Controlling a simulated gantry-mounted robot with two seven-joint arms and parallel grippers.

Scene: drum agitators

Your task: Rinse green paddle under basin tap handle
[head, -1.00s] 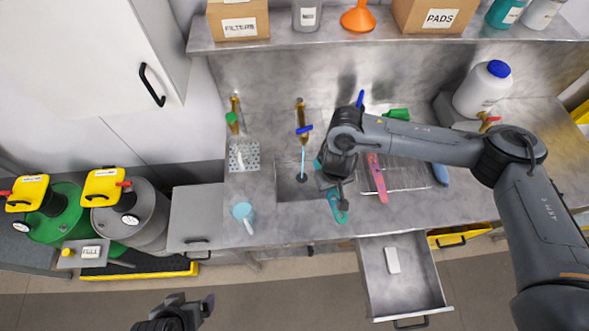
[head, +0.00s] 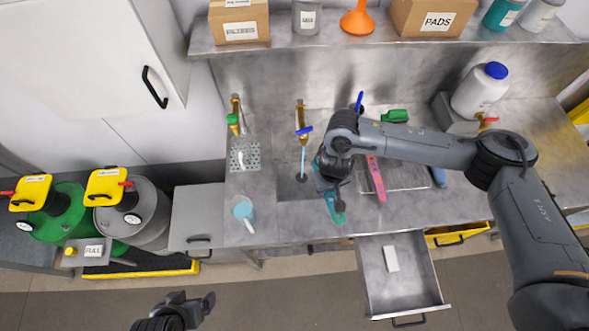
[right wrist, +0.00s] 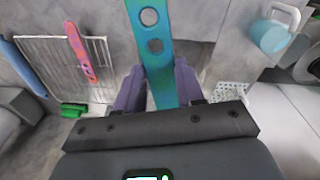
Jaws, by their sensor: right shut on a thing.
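My right gripper (right wrist: 160,88) is shut on the green paddle, a teal flat bar with round holes (right wrist: 152,45). In the head view the paddle (head: 336,210) sticks out below the gripper (head: 330,183), over the counter at the basin's right side; the gripper hides part of it. The brass basin tap (head: 301,115) has a blue handle (head: 304,131). A thin light-blue stream (head: 303,158) falls from it into the sunken basin (head: 288,188), just left of the gripper. My left gripper (head: 190,309) is open and empty, low in front of the counter.
A wire rack (head: 405,178) holds a pink paddle (head: 376,178); a blue paddle (head: 439,176) lies at its right. Another tap has a green handle (head: 232,119). A light-blue mug (head: 243,208) stands left of the basin. An open drawer (head: 405,285) juts out below.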

